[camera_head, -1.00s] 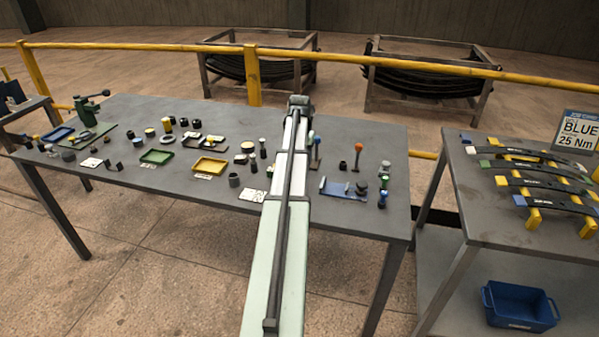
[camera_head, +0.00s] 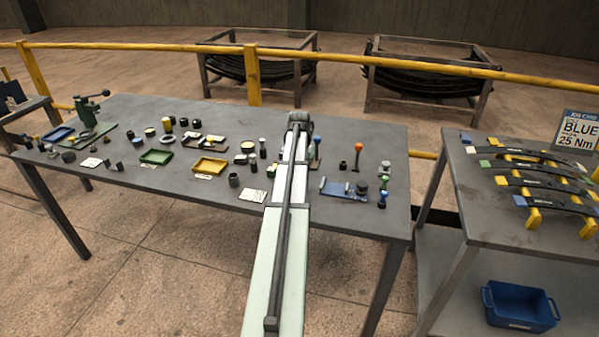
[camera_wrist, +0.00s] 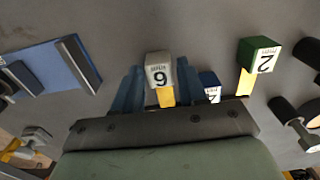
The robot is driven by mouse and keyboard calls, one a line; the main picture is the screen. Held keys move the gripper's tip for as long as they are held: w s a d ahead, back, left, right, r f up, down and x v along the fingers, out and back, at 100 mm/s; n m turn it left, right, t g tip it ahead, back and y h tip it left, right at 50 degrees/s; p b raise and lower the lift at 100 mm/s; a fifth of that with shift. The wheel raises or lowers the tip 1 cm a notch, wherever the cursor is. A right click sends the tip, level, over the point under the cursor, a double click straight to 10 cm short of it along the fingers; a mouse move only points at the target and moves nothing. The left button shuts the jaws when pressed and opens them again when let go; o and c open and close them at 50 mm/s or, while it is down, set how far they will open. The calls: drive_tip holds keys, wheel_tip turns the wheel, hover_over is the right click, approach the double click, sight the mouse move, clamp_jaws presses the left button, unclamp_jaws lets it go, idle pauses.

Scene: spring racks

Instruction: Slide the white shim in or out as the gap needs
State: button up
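In the wrist view, a white block (camera_wrist: 159,73) marked with a digit that reads as 6 or an upside-down 9 has a yellow part below it; I take it for the white shim. My gripper (camera_wrist: 160,92) has its two blue-grey fingers on either side of this block, close to it. I cannot tell whether they press on it. A blue block (camera_wrist: 209,80) and a green block (camera_wrist: 262,53) marked 2 stand to its right. In the head view my arm hides the gripper and the white shim. The gap is not clearly visible.
A blue plate with grey rails (camera_wrist: 48,66) lies left in the wrist view. Dark cylinders (camera_wrist: 284,108) stand at right. In the head view, a yellow tray (camera_head: 209,167) and a green tray (camera_head: 156,158) lie left of my arm. An orange-topped post (camera_head: 358,149) stands right.

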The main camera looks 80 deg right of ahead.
clamp_jaws()
drive_tip(key=shift+d, duration=0.1)
drive_tip(key=shift+d, duration=2.2)
drive_tip(key=shift+c, duration=0.4)
unclamp_jaws()
drive_tip(key=o, duration=0.4)
drive_tip(key=shift+r, duration=0.1)
